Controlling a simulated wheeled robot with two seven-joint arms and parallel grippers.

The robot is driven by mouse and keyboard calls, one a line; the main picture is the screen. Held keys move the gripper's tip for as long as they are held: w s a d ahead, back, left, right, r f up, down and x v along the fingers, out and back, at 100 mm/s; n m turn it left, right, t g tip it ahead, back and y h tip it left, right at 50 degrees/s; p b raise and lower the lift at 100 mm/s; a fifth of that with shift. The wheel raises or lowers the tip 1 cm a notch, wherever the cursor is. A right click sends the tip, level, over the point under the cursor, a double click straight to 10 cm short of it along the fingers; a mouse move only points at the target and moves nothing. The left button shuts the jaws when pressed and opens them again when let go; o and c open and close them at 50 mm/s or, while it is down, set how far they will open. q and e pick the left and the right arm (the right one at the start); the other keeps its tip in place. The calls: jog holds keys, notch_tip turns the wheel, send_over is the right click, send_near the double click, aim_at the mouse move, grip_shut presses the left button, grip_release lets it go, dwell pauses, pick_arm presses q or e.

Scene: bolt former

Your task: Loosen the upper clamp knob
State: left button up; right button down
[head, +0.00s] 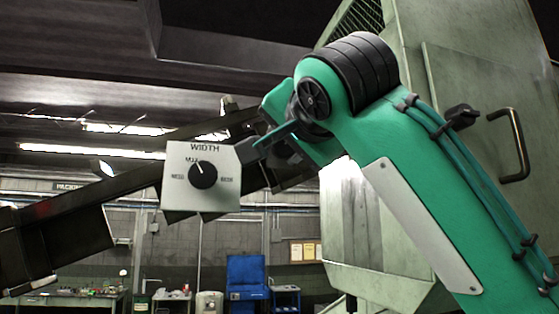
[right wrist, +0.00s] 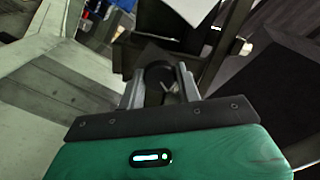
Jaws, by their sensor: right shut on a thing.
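In the right wrist view, a round black knob (right wrist: 159,75) sits between the two grey fingers of my right gripper (right wrist: 160,88). The fingers are shut on it from both sides. In the head view my right gripper (head: 264,146) reaches left to the dark rail, just right of the white WIDTH panel (head: 228,193); its fingers and the knob are largely hidden there. The panel carries a black dial (head: 203,174) with a white pointer toward upper left. My left gripper is not in view.
A dark sloping rail (head: 75,208) runs from lower left up behind the panel. A large pale green machine housing (head: 460,80) with a black handle (head: 515,145) stands behind my right arm. A blue cabinet (head: 246,270) and a cluttered workbench (head: 75,297) are far back.

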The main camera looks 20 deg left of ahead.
jog(key=shift+f+m, duration=0.1)
jog(key=shift+m, duration=0.4)
jog(key=shift+a+f+m+b, duration=0.1)
jog(key=shift+f+m+b, duration=0.05)
jog(key=shift+m+b, duration=0.9)
jog(key=shift+r+m, duration=0.2)
jog(key=shift+m, duration=0.75)
jog(key=c, duration=0.8)
grip_release()
jog(key=shift+w, duration=0.1)
jog(key=shift+c, duration=0.2)
